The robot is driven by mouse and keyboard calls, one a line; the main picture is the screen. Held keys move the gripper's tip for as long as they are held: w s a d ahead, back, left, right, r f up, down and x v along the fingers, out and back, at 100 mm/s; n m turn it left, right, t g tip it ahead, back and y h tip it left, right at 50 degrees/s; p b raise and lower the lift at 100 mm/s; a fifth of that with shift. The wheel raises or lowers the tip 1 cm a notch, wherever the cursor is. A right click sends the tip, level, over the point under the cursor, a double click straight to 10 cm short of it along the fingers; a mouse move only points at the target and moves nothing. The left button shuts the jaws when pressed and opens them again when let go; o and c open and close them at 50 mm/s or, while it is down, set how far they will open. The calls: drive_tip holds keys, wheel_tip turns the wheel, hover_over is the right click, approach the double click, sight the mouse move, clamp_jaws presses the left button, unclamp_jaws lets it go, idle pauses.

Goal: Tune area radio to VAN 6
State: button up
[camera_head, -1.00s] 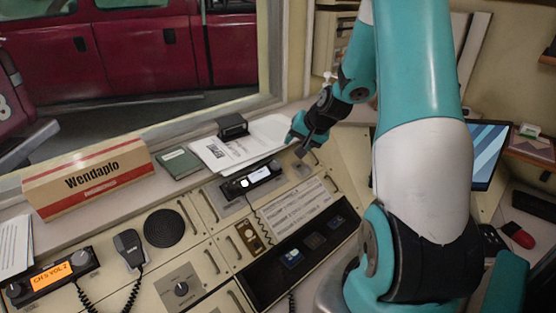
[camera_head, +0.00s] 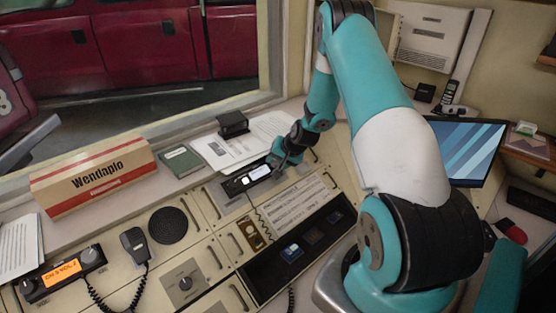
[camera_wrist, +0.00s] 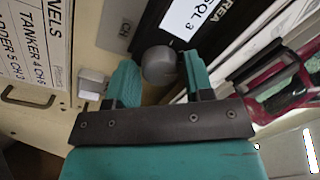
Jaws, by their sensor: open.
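The area radio (camera_head: 236,187) is a dark unit with a pale lit display (camera_head: 260,172), set in the console below the papers. The wrist view shows its dark face (camera_wrist: 160,30) with "AREA" lettering and a white display (camera_wrist: 190,17) reading "SQL 3". A round grey knob (camera_wrist: 161,66) sits between the two teal fingers of my gripper (camera_wrist: 160,76). The fingers are open on either side of it, and I cannot tell whether they touch it. In the head view my gripper (camera_head: 281,162) is at the radio's right end and hides its knob.
A channel list (camera_head: 298,203) lies below the radio; its wrist-view part (camera_wrist: 32,45) shows "TANKER 4". A second radio (camera_head: 62,273) with an orange display, a hand microphone (camera_head: 134,243), a boxed "Wendaplo" carton (camera_head: 92,180) and papers (camera_head: 228,150) are nearby.

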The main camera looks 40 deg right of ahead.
drive_tip(key=shift+c, duration=0.5)
drive_tip(key=c, duration=0.6)
drive_tip(key=shift+o, duration=0.2)
drive_tip(key=shift+m, duration=0.3)
drive_tip(key=m+b, duration=0.2)
drive_tip(key=m, duration=0.1)
drive_tip(key=shift+f+m, duration=0.1)
drive_tip(key=shift+m, duration=0.2)
drive_tip(key=m+b, duration=0.1)
drive_tip(key=m, duration=0.3)
drive_tip(key=shift+m+h, duration=0.3)
drive_tip(key=shift+m, duration=0.1)
drive_tip(key=o, duration=0.7)
drive_tip(key=shift+c, duration=0.2)
